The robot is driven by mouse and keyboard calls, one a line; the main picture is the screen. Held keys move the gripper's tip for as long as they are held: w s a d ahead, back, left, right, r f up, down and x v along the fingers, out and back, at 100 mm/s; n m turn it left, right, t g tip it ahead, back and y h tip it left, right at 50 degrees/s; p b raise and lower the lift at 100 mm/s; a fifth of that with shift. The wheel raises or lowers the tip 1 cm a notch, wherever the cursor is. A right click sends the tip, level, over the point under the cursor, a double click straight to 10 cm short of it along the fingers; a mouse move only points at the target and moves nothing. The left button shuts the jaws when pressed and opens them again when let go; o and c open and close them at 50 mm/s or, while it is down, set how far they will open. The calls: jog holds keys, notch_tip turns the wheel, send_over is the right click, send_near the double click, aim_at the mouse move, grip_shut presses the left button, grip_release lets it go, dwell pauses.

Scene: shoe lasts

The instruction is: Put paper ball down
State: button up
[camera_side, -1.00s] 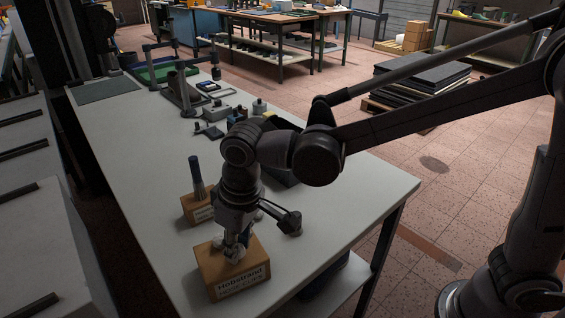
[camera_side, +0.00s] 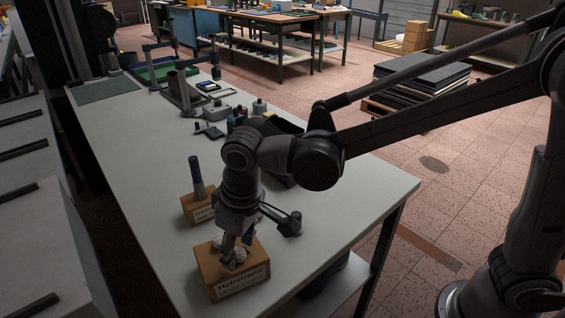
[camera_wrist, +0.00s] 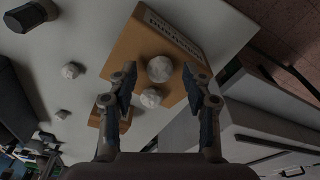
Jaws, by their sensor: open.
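Two crumpled white paper balls show between my fingers in the wrist view, one higher (camera_wrist: 160,68) and one lower (camera_wrist: 150,97). They are on the top of a wooden block (camera_side: 232,287) with a printed label; the block also fills the middle of the wrist view (camera_wrist: 130,45). I cannot tell which ball was held. My gripper (camera_wrist: 158,82) is open, its fingers apart on either side of the balls. In the side view it points down low over the block (camera_side: 236,250), partly hiding the balls.
A smaller wooden block (camera_side: 197,209) holding a dark cylinder stands just behind. More white balls (camera_wrist: 70,71) (camera_wrist: 62,115) lie on the table beside the block. Small dark items (camera_side: 235,117) stand farther back. The white table (camera_side: 130,150) is bare on its left side.

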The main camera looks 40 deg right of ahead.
notch_tip(320, 180, up, 11)
jog(key=s, duration=0.2)
jog(key=s+d+f+m+t, duration=0.1)
jog(key=s+d+f, duration=0.1)
jog(key=d, duration=0.6)
jog(key=s+d+f+m+t, duration=0.2)
jog(key=d, duration=0.7)
jog(key=s+d+f+m+t, duration=0.1)
jog(key=d+f+t, duration=0.1)
jog(key=d, duration=0.7)
jog(key=shift+s+f+m+h, duration=0.3)
jog(key=shift+s+f, duration=0.1)
jog(key=shift+f, duration=0.2)
